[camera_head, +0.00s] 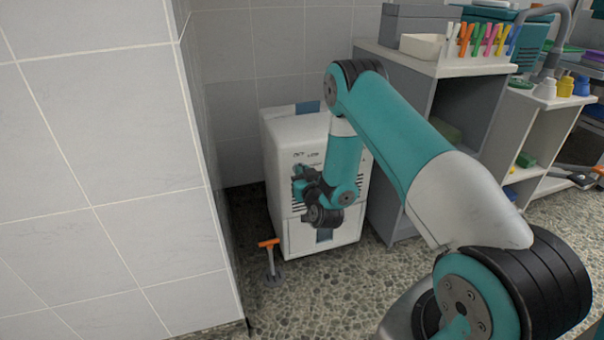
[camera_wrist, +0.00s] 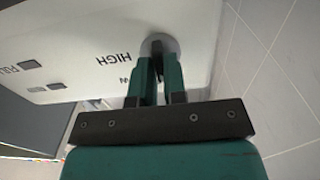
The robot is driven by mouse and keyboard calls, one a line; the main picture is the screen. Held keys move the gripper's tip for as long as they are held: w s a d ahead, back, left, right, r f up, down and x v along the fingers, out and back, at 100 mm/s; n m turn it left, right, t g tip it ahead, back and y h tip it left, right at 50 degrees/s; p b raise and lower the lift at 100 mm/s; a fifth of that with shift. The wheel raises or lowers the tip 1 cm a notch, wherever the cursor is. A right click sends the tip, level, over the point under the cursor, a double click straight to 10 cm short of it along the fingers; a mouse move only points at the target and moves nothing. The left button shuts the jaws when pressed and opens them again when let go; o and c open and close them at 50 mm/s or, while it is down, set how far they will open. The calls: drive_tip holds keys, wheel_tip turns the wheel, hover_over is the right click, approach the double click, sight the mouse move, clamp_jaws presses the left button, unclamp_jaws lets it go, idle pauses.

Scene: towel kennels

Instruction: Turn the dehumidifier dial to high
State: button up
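The dehumidifier (camera_head: 290,130) is a white box on the floor in the corner, with dark vents and small printed labels on its front. My gripper (camera_head: 302,180) is at its upper front and hides part of it. In the wrist view, the dial (camera_wrist: 171,42) is a light round disc with a dark raised grip. My gripper's teal fingers (camera_wrist: 158,68) lie close on both sides of this grip and appear shut on it. The label HIGH (camera_wrist: 115,57) reads upside down, just left of the dial. The end of another label shows below it. I cannot tell where the dial points.
A tiled wall (camera_head: 110,170) stands close on the left. A grey and white shelf unit (camera_head: 400,150) stands close on the right, with colored clips on top. An orange-handled tool (camera_head: 269,243) stands on the floor before the dehumidifier.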

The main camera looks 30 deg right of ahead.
clamp_jaws()
drive_tip(key=shift+m, duration=0.4)
drive_tip(key=shift+s+d+f+m+b, duration=0.15)
drive_tip(key=shift+m+b, duration=1.6)
drive_tip(key=shift+m, duration=2.55)
drive_tip(key=shift+w+a+f+m+b, duration=0.15)
drive_tip(key=shift+m+b, duration=1.55)
drive_tip(key=shift+m, duration=2.6)
drive_tip(key=shift+s+d, duration=0.1)
drive_tip(key=o, duration=0.6)
unclamp_jaws()
drive_tip(key=shift+c, duration=0.2)
